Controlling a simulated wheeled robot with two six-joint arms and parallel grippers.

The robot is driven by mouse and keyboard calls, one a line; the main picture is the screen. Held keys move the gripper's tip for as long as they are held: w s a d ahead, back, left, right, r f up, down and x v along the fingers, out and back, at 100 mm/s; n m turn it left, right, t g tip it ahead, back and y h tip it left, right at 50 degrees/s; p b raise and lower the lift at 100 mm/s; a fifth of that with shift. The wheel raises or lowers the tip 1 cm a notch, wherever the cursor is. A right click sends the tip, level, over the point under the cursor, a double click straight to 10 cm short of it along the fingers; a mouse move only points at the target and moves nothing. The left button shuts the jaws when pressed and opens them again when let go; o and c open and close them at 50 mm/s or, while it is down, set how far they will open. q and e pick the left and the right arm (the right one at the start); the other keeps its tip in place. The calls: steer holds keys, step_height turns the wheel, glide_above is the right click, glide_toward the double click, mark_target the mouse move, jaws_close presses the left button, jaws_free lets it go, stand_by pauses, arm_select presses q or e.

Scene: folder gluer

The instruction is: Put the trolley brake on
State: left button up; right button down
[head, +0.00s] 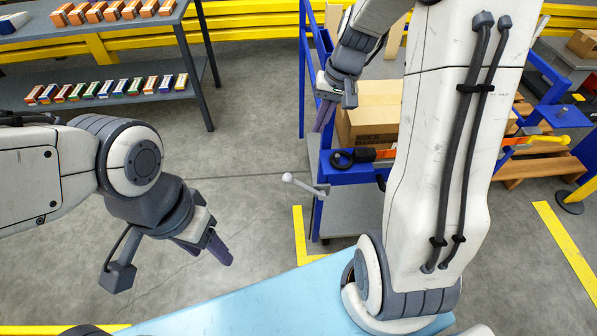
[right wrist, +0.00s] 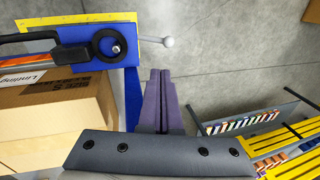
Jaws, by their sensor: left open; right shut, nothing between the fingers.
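A blue-framed structure (head: 350,180) that looks like the trolley stands right of centre, with a cardboard box (head: 375,112) in it. A lever with a pale ball knob (head: 288,178) sticks out left from its near corner; it also shows in the right wrist view (right wrist: 168,41). A black round ring (head: 342,158) sits on the blue corner plate. My right gripper (head: 322,120) is shut and empty beside the box, apart from the lever and farther back. My left gripper (head: 212,250) is open and empty over the floor, left of and nearer than the lever.
A grey shelf rack (head: 95,60) with rows of small cartons stands at the upper left. A light blue surface (head: 270,305) lies in front. Yellow floor marking (head: 299,235) runs beside the trolley. The floor between rack and trolley is clear. My right arm hides part of the trolley.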

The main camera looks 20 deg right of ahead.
steer(key=b, duration=0.4)
glide_toward(295, 181)
steer(key=x, duration=0.5)
steer(key=shift+f, duration=0.15)
